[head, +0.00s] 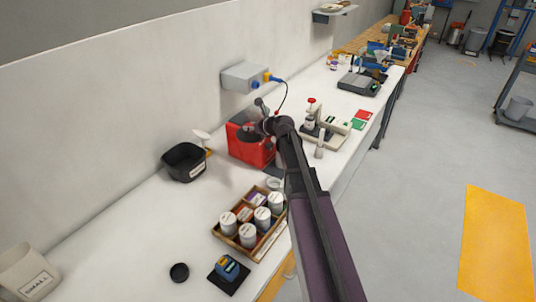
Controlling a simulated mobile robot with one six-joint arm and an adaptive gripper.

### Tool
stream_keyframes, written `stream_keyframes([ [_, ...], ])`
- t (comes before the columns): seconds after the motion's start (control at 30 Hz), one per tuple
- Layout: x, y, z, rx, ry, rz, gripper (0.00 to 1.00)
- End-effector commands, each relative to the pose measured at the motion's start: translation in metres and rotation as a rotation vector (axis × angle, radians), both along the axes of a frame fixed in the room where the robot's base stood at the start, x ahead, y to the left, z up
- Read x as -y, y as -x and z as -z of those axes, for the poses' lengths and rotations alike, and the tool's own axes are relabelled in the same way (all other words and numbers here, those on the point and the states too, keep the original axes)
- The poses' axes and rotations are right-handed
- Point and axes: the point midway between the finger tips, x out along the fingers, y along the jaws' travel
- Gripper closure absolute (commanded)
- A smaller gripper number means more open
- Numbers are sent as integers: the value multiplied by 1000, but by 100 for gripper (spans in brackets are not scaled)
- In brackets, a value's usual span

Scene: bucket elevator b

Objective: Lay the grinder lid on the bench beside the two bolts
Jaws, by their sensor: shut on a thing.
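The red grinder (248,148) stands on the white bench (130,222), against the wall side, left of my arm's end. My gripper (266,127) is at the grinder's upper right, partly hidden by my own wrist. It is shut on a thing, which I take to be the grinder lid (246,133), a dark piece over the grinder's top. Whether the lid touches the grinder I cannot tell. The two bolts cannot be made out at this size.
A black bin (185,161) stands left of the grinder. A wooden tray (222,232) of several white-lidded jars is nearer. A black round dish (179,272) lies in front. A grey wall box (244,77) with a cable hangs above. A scale-like device (326,128) stands right. Bare bench lies left of the tray.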

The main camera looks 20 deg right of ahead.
Motion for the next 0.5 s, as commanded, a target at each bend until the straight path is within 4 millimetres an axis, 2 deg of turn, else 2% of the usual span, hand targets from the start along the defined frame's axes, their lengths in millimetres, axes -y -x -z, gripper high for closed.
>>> stream_keyframes([
  [0.27, 6, 1, -4, 0, 0, 8, 100],
  [0.5, 0, 7, -28, 0, 0, 9, 100],
])
